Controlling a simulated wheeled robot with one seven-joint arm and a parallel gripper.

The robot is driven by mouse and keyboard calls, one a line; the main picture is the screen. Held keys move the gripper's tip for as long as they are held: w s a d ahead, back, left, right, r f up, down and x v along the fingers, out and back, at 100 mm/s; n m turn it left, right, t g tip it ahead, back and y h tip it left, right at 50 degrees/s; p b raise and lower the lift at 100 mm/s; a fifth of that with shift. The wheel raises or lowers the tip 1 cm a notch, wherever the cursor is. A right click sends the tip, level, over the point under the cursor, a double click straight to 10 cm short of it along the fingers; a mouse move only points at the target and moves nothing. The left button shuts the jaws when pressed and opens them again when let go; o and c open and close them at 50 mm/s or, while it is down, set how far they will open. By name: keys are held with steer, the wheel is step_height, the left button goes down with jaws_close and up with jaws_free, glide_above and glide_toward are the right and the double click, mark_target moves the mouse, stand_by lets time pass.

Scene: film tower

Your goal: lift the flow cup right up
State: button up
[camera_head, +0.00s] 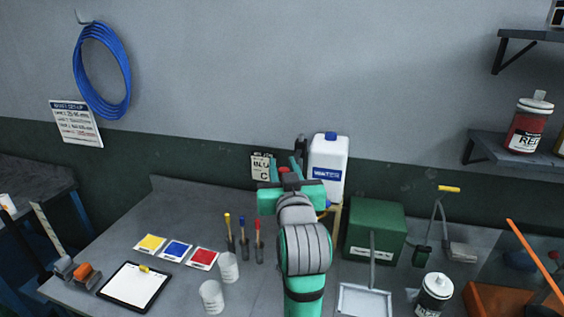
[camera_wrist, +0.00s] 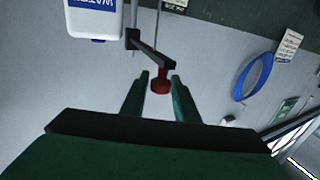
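A small red cup, which I take for the flow cup (camera_wrist: 160,85), hangs at the end of a dark bracket (camera_wrist: 150,50) in the wrist view. In the head view its red (camera_head: 284,171) shows just past my green gripper (camera_head: 283,168), which hides most of it. In the wrist view the two fingers of my gripper (camera_wrist: 159,78) stand apart, one on each side of the cup, with a gap at least on the left. I cannot tell whether the right finger touches it.
A white jug with a blue cap (camera_head: 329,165) stands close to the right of my gripper. A green box (camera_head: 375,230) is further right.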

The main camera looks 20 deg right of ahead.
steer(key=v, duration=0.8)
stand_by(0.4)
